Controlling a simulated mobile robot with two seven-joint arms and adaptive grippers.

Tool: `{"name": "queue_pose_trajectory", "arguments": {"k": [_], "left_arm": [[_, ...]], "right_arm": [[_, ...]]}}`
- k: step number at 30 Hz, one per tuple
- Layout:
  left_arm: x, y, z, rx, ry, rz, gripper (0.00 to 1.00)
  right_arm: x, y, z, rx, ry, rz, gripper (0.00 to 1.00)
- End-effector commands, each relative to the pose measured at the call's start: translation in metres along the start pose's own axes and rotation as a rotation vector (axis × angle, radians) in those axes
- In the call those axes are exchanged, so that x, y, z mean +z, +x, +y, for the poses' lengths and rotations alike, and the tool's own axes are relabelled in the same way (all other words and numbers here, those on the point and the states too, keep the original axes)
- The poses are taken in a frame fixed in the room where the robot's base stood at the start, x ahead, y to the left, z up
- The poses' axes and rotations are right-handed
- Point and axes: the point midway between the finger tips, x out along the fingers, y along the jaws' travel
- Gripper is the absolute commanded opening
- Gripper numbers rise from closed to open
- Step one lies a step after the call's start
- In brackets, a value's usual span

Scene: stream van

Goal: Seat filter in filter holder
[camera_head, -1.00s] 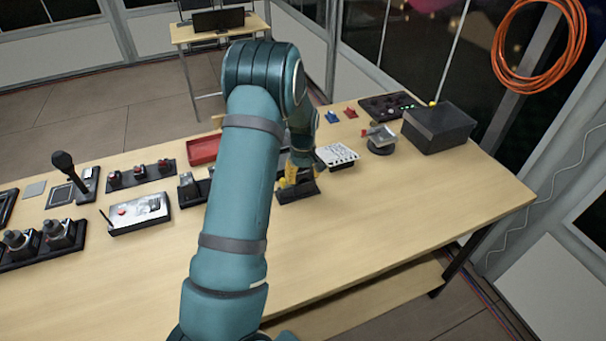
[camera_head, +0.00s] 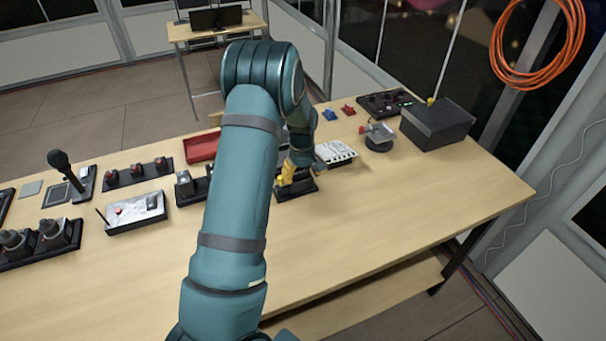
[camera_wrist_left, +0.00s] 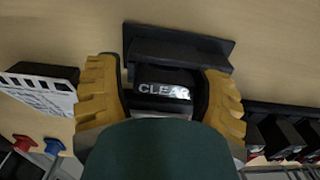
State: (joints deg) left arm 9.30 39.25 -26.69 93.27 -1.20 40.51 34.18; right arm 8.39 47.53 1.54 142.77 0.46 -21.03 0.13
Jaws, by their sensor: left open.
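A dark block lettered "CLEAR" (camera_wrist_left: 163,91), which looks like the filter, shows in the left wrist view between my yellow fingers. It meets a black holder (camera_wrist_left: 185,42) on the table; how deep it sits in it I cannot tell. The holder also shows in the head view (camera_head: 297,190), below my fingers. My left gripper (camera_wrist_left: 161,72) is open, with one finger on each side of the block and a dark gap at the sides. In the head view the left gripper (camera_head: 293,172) is low over the holder, and the block is hard to make out there.
A clapperboard-like white panel (camera_head: 335,152) lies just right of the holder. Small black switch units (camera_head: 190,188) stand close on the left, and a red tray (camera_head: 202,147) lies behind. A dark box (camera_head: 437,126) stands at the far right. The table's front right is clear.

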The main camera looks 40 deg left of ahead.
Motion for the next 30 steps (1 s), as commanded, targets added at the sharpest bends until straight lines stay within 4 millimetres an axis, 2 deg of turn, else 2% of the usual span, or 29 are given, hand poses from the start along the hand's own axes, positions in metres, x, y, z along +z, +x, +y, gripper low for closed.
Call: {"name": "queue_pose_trajectory", "arguments": {"k": [1, 7, 15, 21, 25, 30], "left_arm": [[-0.002, 0.0, -0.006, -0.01, -0.006, -0.002, 0.91], [-0.002, -0.017, -0.005, -0.008, -0.005, 0.001, 0.91], [-0.002, -0.072, 0.0, -0.001, -0.001, 0.004, 0.91], [-0.001, -0.104, 0.002, -0.001, -0.001, 0.001, 0.91], [-0.001, -0.115, 0.002, -0.002, 0.0, 0.001, 0.91], [0.0, -0.119, 0.002, -0.003, 0.0, -0.001, 0.91]], "right_arm": [[0.0, 0.0, 0.0, 0.0, 0.0, 0.0, 0.0], [0.0, 0.0, 0.0, 0.0, 0.0, 0.0, 0.0], [0.0, 0.0, 0.0, 0.0, 0.0, 0.0, 0.0], [0.0, 0.0, 0.0, 0.0, 0.0, 0.0, 0.0], [0.0, 0.0, 0.0, 0.0, 0.0, 0.0, 0.0], [0.0, 0.0, 0.0, 0.0, 0.0, 0.0, 0.0]]}}
